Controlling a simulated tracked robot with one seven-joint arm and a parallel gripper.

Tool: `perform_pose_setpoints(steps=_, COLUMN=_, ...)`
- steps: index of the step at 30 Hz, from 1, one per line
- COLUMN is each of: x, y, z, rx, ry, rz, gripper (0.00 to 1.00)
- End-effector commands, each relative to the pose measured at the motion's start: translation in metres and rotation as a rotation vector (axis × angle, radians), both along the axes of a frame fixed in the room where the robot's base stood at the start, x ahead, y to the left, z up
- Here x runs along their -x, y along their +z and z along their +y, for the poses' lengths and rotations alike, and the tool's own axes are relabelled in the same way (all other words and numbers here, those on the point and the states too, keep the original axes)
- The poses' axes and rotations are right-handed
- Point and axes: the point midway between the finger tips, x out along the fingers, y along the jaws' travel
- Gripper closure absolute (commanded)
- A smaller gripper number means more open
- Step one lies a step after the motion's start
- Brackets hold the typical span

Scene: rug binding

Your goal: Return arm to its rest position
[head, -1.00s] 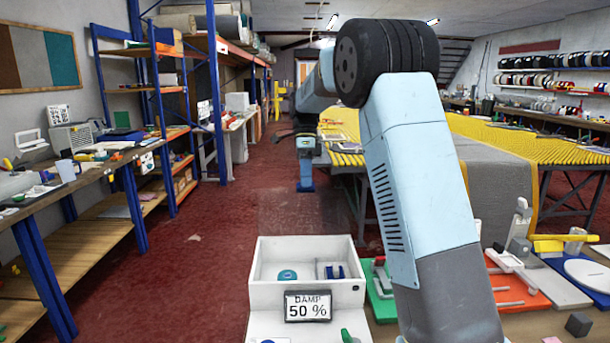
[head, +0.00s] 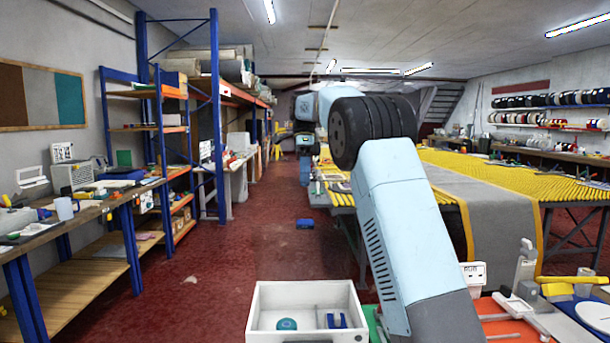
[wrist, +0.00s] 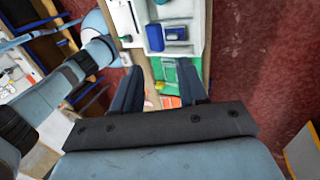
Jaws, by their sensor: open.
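My gripper (wrist: 160,88) is open in the wrist view, its two dark fingers spread with nothing held between them. My pale blue arm rises from the lower right in the head view and reaches away from me past a black ribbed joint. The fingertips are too small and hidden there to make out. In the wrist view, a white tray (wrist: 153,37) with a blue item (wrist: 176,33) in it shows beyond the fingers. The same kind of white tray (head: 262,318) stands at the bottom of the head view.
The yellow slatted table (head: 580,202) with a grey rug (head: 425,215) across it fills the right. A bench with shelves (head: 85,215) lines the left. A small blue object (head: 305,223) lies on the red floor. The aisle between is otherwise mostly clear.

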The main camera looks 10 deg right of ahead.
Motion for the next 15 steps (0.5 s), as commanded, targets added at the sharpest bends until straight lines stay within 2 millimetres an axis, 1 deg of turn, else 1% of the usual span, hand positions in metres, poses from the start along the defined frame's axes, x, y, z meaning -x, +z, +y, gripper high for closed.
perform_pose_setpoints(steps=4, x=-0.0019, y=0.0043, z=-0.0004, rx=0.0, ry=0.0, rz=-0.001, gripper=0.57)
perform_pose_setpoints(steps=15, x=0.0, y=0.0064, z=-0.0012, rx=-0.004, ry=0.006, rz=-0.006, gripper=0.57)
